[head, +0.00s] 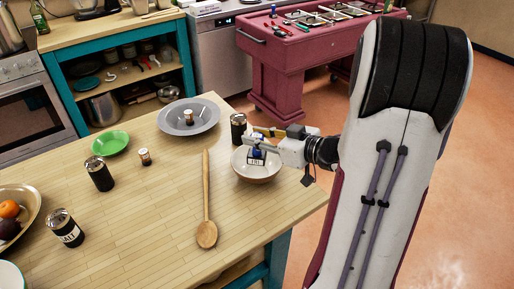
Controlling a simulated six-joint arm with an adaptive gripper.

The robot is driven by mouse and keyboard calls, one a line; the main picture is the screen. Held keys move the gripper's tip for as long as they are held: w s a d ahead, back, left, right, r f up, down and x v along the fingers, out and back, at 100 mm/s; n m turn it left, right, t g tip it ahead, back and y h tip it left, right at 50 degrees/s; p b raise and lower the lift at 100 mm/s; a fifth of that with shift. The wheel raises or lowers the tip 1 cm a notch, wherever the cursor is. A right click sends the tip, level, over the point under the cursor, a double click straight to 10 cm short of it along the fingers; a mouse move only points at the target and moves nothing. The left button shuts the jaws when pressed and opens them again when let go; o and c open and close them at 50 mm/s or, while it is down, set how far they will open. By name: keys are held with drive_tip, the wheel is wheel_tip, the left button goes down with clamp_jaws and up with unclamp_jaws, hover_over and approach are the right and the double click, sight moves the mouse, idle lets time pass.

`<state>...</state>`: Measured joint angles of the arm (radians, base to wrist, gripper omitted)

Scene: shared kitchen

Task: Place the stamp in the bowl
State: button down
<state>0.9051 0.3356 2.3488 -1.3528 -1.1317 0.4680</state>
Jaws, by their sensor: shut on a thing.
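The stamp (257,153) looks like a small blue block with a pale labelled patch on its lower part. My gripper (258,142) is shut on it from the right side. The stamp shows against the inside of a cream-white bowl (256,177) near the table's right edge. I cannot tell whether the stamp touches the bowl or hangs just above its bottom. The gripper and the stamp hide part of the bowl's back rim.
The wooden table (140,220) also holds a grey plate (206,114) with a small jar, a green bowl (110,143), a wooden spoon (206,205) and several dark jars. One dark jar (238,129) stands close behind the cream-white bowl. The table's front middle is clear.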

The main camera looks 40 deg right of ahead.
sight(260, 151)
drive_tip(key=shift+f, duration=0.1)
drive_tip(key=shift+f, duration=2)
drive_tip(key=shift+f, duration=0.55)
drive_tip(key=c, duration=1.7)
unclamp_jaws()
drive_tip(key=shift+r, duration=0.15)
drive_tip(key=shift+r, duration=0.45)
drive_tip(key=v, duration=1.2)
